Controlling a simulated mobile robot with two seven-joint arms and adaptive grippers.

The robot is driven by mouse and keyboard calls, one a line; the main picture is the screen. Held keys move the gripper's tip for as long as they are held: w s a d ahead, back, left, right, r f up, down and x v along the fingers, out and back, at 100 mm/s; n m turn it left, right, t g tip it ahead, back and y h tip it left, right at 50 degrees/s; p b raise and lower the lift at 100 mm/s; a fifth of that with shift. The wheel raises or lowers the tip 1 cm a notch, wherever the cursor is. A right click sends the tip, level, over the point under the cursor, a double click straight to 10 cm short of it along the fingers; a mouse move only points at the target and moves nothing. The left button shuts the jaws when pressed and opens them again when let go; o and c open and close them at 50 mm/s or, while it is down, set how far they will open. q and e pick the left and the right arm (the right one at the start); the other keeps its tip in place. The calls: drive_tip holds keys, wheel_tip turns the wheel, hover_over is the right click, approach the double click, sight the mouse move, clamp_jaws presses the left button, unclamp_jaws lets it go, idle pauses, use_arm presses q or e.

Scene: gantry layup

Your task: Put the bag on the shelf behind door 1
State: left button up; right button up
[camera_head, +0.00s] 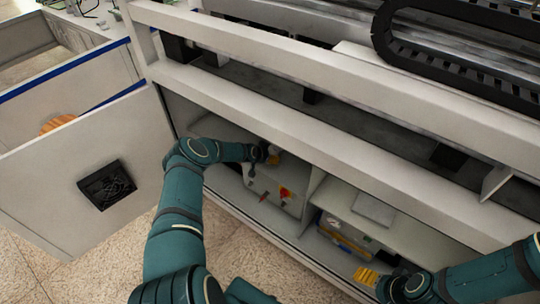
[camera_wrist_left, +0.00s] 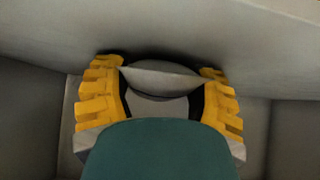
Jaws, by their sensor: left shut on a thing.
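The left door (camera_head: 50,165) stands open, swung out to the left; no number shows on it. My left gripper (camera_head: 272,157) reaches into the compartment (camera_head: 225,130) behind it. In the left wrist view my left gripper (camera_wrist_left: 160,95) has its yellow fingers on both sides of a thin pale grey thing (camera_wrist_left: 160,78), and it is shut on it. I take this for the bag, though little of it shows. My right gripper (camera_head: 375,284) is low at the right, before the right compartment; its jaw opening cannot be made out.
A grey box with a red knob (camera_head: 286,192) stands in the left compartment below my left gripper. A divider (camera_head: 312,195) separates it from the right compartment, which holds a grey block (camera_head: 373,210) and a unit with a gauge (camera_head: 335,222). A cross rail (camera_head: 300,115) runs above the openings.

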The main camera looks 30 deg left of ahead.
use_arm(q)
drive_tip(key=shift+s+a, duration=0.1)
drive_tip(key=shift+s, duration=0.1)
drive_tip(key=o, duration=1.3)
drive_tip(key=shift+c, duration=0.2)
drive_tip(key=shift+r, duration=0.25)
drive_tip(key=p+v, duration=0.4)
drive_tip(key=v, duration=0.7)
drive_tip(key=shift+s+r, duration=0.15)
drive_tip(key=shift+s, duration=0.2)
